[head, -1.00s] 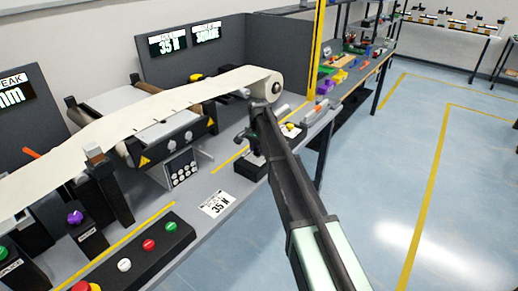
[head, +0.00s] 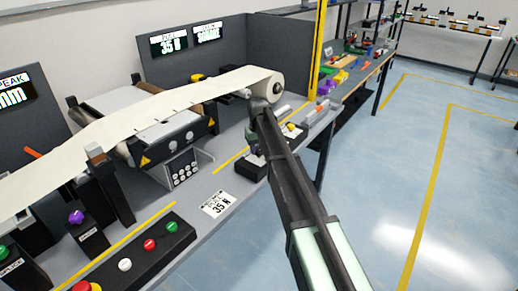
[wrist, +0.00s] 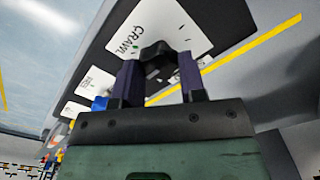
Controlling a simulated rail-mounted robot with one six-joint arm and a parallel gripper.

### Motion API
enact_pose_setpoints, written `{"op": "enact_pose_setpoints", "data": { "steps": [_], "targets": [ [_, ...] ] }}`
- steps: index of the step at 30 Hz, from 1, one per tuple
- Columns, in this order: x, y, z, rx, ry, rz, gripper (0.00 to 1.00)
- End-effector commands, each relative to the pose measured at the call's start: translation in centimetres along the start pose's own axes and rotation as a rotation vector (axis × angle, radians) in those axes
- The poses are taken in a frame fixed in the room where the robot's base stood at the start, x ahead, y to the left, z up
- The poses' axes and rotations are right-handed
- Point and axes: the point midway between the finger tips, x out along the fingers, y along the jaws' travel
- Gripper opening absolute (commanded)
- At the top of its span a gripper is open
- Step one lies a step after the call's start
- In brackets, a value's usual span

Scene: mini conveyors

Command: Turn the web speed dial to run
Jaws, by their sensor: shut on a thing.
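The web speed dial is a black knob (wrist: 157,50) on a white plate (wrist: 185,22) marked CRAWL in the wrist view. My gripper (wrist: 158,72) has its two purple-padded fingers on either side of the knob and is shut on it. The fingers hide part of the plate, and I cannot read a run mark or tell exactly where the knob points. In the head view my gripper is at the dark box (head: 250,168) near the bench edge, and my arm hides the dial.
A white paper web (head: 150,110) runs across rollers to a roll (head: 270,88) just behind my arm. A yellow post (head: 318,50) stands behind. Floor to the right is open.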

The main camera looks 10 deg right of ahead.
Motion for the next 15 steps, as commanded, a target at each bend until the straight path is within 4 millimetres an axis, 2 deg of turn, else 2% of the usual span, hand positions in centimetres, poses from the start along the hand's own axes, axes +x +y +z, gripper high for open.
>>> {"op": "enact_pose_setpoints", "data": {
  "steps": [15],
  "targets": [
    [0.03, -0.23, 0.13, -0.489, -0.001, 0.0, 0.14]
  ]
}}
